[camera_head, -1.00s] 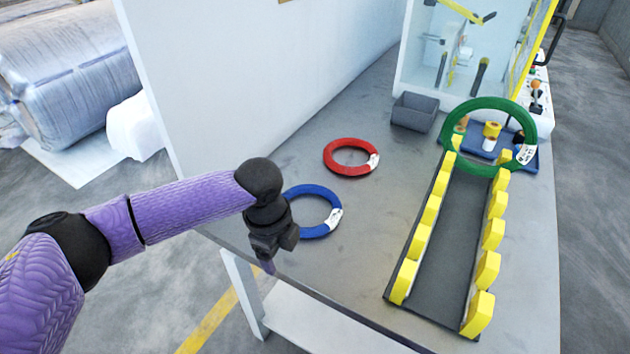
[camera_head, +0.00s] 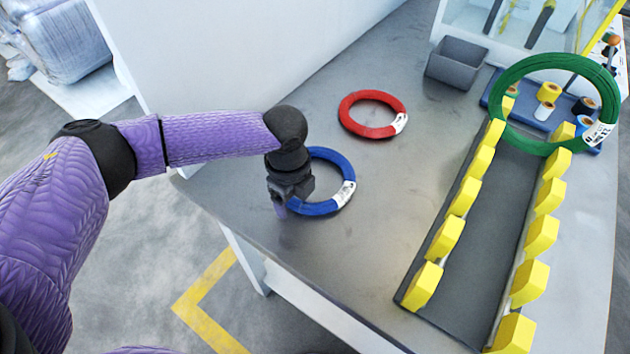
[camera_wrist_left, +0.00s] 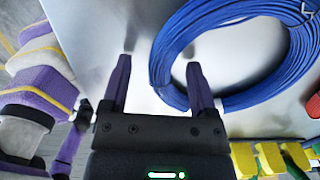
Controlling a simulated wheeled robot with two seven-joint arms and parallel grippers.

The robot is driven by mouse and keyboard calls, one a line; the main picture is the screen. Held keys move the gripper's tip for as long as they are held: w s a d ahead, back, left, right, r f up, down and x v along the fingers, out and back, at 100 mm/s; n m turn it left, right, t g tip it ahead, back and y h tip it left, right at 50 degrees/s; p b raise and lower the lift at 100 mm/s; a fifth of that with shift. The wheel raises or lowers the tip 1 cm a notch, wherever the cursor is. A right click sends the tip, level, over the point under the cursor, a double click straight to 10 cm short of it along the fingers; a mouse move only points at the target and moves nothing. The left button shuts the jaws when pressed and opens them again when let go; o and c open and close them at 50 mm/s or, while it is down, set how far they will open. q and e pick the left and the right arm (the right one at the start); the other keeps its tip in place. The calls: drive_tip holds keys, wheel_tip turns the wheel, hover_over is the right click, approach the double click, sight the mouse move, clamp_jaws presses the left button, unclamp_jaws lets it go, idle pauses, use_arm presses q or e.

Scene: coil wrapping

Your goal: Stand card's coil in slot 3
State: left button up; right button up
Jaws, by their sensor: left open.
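The blue coil (camera_head: 348,170) lies flat on the table with a white label on its right side. My left gripper (camera_head: 279,210) is open at the coil's near left edge and hides part of it. In the left wrist view, the blue coil (camera_wrist_left: 168,58) shows close up; one finger of the gripper (camera_wrist_left: 160,65) is outside the ring and the other overlaps its inner edge. A red coil (camera_head: 370,131) lies flat farther back. A green coil (camera_head: 553,62) stands upright at the far end of the slotted rack (camera_head: 485,235), between yellow posts. Label print is unreadable.
A grey bin (camera_head: 457,62) and a blue tray (camera_head: 495,92) with small spools stand at the back beside a clear-walled machine. A white panel (camera_head: 220,55) rises along the table's left. The table between the flat coils and the rack is clear.

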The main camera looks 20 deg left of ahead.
use_arm(q)
drive_tip(key=shift+f, duration=0.2)
drive_tip(key=shift+c, duration=0.7)
clamp_jaws()
